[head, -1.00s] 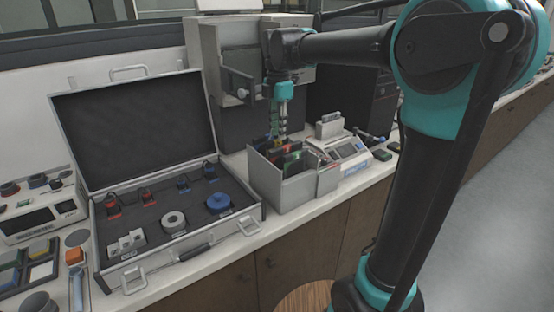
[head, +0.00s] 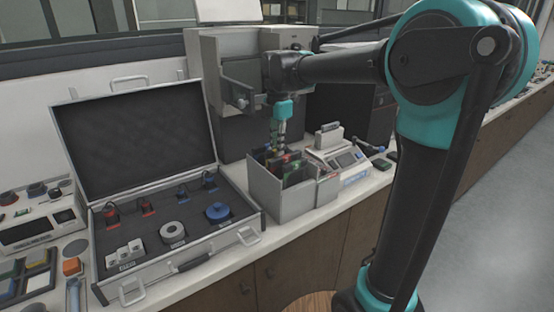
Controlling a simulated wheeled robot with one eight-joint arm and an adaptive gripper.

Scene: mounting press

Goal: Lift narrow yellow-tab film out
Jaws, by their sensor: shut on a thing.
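An open grey box (head: 283,203) stands on the counter with several dark films (head: 293,172) upright in it, with red, green and other coloured tabs. My gripper (head: 279,143) points down over the back left of the box, its fingertips among the film tops. It is shut on a film there. The held film is mostly hidden by the box and its neighbours. Its tab is too small to tell its colour, so I cannot single out the narrow yellow-tab film.
An open case (head: 170,260) with black foam and several parts lies left of the box. A small device with a screen (head: 345,160) stands close on its right. A grey press-like machine (head: 230,75) rises behind. The counter's front edge is near.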

